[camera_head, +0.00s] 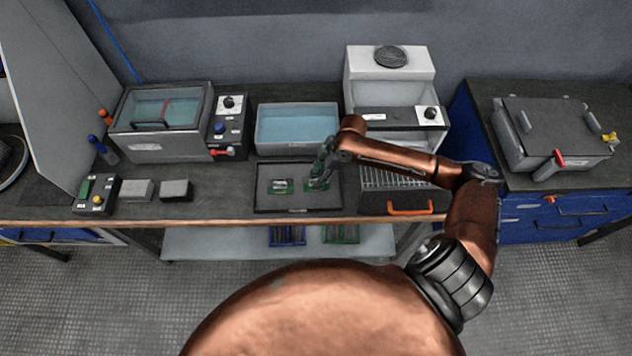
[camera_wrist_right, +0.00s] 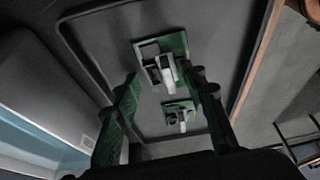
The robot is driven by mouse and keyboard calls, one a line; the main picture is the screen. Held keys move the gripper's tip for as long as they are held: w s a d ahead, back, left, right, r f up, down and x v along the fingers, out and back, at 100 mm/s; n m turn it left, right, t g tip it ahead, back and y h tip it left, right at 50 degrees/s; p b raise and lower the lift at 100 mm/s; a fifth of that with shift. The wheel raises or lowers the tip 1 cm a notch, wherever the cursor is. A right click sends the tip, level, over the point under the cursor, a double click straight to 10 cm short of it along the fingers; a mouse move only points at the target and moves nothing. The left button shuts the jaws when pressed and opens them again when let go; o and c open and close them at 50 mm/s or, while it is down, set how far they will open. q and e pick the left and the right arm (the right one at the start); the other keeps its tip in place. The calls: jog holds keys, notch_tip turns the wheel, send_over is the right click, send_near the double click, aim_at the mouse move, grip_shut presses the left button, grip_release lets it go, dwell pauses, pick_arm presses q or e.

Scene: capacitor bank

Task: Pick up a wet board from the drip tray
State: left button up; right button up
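The drip tray (camera_head: 262,202) is a shallow dark tray on the bench, with two small green boards lying in it. One board (camera_head: 282,186) lies left of centre with a pale block on top. The other board (camera_head: 317,187) lies under my right gripper (camera_head: 318,180) and is partly hidden by it. In the right wrist view my right gripper (camera_wrist_right: 165,82) is open, with its green-faced fingers apart. The larger-looking board (camera_wrist_right: 177,48) shows between and beyond the fingertips; the smaller-looking board (camera_wrist_right: 180,117) also shows between the fingers. My left gripper is not in view.
A blue-filled basin (camera_head: 297,128) stands behind the tray. A lidded tank (camera_head: 160,120) is at left, and a slotted unit with an orange handle (camera_head: 410,208) is right of the tray, beneath my right arm.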

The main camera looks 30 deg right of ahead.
grip_shut()
jog(key=shift+r, duration=0.1)
dwell(0.3)
